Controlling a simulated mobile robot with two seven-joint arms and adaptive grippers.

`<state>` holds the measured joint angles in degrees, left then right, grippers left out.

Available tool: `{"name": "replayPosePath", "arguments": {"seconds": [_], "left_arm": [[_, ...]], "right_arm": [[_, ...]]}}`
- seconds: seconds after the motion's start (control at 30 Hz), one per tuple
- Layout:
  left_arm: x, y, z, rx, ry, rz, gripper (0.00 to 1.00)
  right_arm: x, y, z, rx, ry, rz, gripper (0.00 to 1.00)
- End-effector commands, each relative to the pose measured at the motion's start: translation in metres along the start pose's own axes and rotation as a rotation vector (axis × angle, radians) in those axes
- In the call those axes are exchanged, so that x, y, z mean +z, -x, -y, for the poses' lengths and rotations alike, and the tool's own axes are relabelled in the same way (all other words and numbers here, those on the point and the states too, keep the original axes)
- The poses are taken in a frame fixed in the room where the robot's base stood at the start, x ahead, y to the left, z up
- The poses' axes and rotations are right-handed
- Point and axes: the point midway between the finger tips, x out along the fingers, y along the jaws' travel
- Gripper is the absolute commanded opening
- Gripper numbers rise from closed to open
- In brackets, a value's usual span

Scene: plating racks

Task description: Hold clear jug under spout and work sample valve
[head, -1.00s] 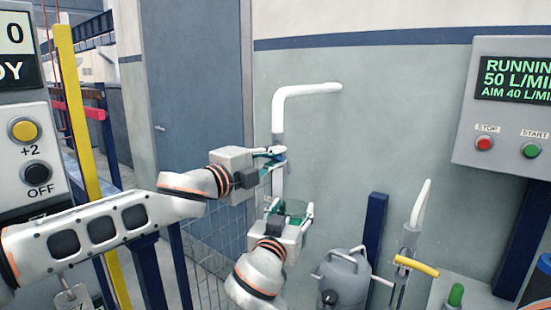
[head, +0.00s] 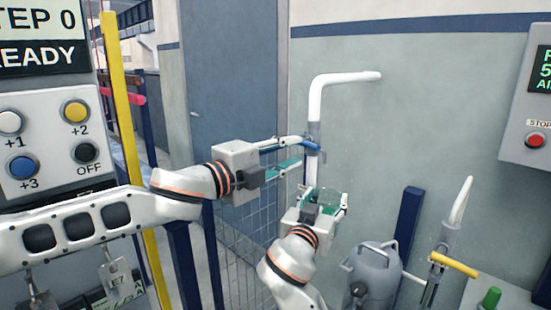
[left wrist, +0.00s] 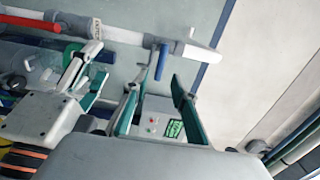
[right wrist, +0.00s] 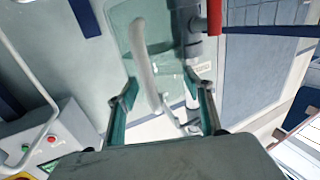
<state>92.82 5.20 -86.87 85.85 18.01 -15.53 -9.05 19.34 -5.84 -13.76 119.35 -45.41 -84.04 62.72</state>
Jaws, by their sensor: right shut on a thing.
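The clear jug (head: 328,196) is held by my right gripper (head: 326,206) beside the lower part of the white sample pipe (head: 314,120). My right gripper (right wrist: 164,98) is shut on the jug, whose clear wall is hard to make out in the right wrist view. The pipe's blue valve lever (head: 312,147) also shows in the left wrist view (left wrist: 160,62). My left gripper (head: 296,152) is open and empty. Its fingers are spread just short of the lever, which lies beyond the fingertips in the left wrist view. The spout's end and any liquid in the jug cannot be made out.
A button panel (head: 50,140) is at the left, beside a yellow post (head: 130,120). A mesh fence (head: 245,250) stands below the left gripper.

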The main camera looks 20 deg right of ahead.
Motion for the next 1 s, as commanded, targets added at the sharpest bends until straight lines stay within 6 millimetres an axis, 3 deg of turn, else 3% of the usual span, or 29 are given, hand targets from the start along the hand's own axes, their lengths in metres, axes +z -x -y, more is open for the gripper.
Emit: {"name": "replayPosePath", "arguments": {"seconds": [0.1,0.3,0.77,1.0], "left_arm": [[0.001,0.02,0.001,-0.001,0.0,0.001,0.26],[0.0,0.039,0.0,0.0,0.001,0.001,0.26],[0.0,0.043,0.0,0.0,0.001,0.0,0.26],[0.0,0.043,-0.004,0.001,0.004,0.0,0.26]], "right_arm": [[-0.001,0.0,0.0,0.0,-0.001,-0.002,0.17],[-0.001,0.0,0.0,0.0,-0.001,-0.002,0.17],[-0.001,0.001,0.0,0.0,-0.001,-0.001,0.17],[0.0,0.017,0.002,-0.001,-0.003,0.0,0.17]]}}
